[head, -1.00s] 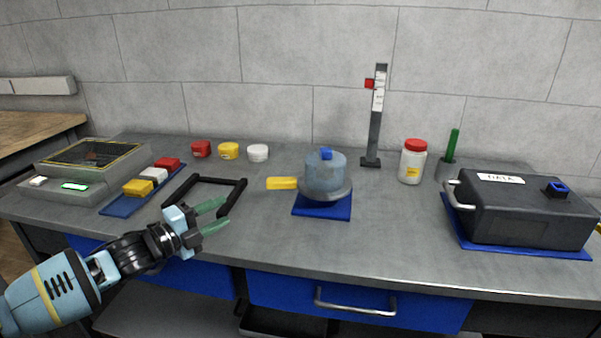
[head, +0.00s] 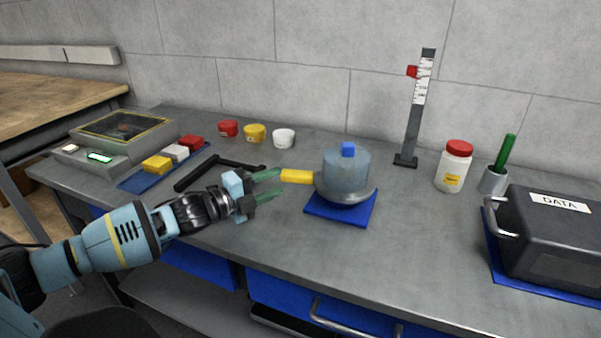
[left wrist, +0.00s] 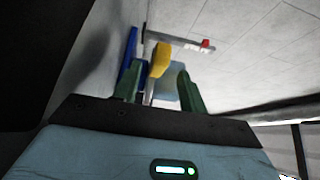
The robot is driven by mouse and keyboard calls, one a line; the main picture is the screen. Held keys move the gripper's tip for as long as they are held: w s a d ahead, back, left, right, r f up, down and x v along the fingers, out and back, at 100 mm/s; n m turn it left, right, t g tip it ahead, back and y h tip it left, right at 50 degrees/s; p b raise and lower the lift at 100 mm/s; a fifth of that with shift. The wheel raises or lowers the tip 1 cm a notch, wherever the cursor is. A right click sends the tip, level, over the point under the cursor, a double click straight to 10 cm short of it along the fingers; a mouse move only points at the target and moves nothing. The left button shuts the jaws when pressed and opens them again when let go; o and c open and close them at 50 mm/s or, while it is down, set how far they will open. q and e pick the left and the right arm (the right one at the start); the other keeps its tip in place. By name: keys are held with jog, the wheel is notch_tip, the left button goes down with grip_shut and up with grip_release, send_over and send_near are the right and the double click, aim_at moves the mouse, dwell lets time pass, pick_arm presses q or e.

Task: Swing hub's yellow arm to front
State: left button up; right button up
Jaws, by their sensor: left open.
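The hub (head: 345,177) is a grey-blue cylinder with a blue knob on top, standing on a blue mat (head: 340,212). Its yellow arm (head: 297,176) points left from the hub's base. My left gripper (head: 269,184) is open, with green fingers pointing right toward the yellow arm's outer end. The fingertips look just short of the arm in the head view. In the left wrist view the yellow arm (left wrist: 160,60) shows ahead, between the left gripper's two green fingers (left wrist: 157,88). My right gripper is not in view.
A black open frame (head: 215,170) lies behind my left gripper. Red, yellow and white tubs (head: 255,133) stand at the back. A height gauge (head: 415,110), a red-lidded jar (head: 454,167) and a black DATA case (head: 550,240) stand to the right. The bench in front of the hub is clear.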

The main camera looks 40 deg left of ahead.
aim_at(298, 174)
pick_arm(q)
jog(key=shift+x, duration=3.85)
jog(key=shift+c, duration=0.4)
grip_shut()
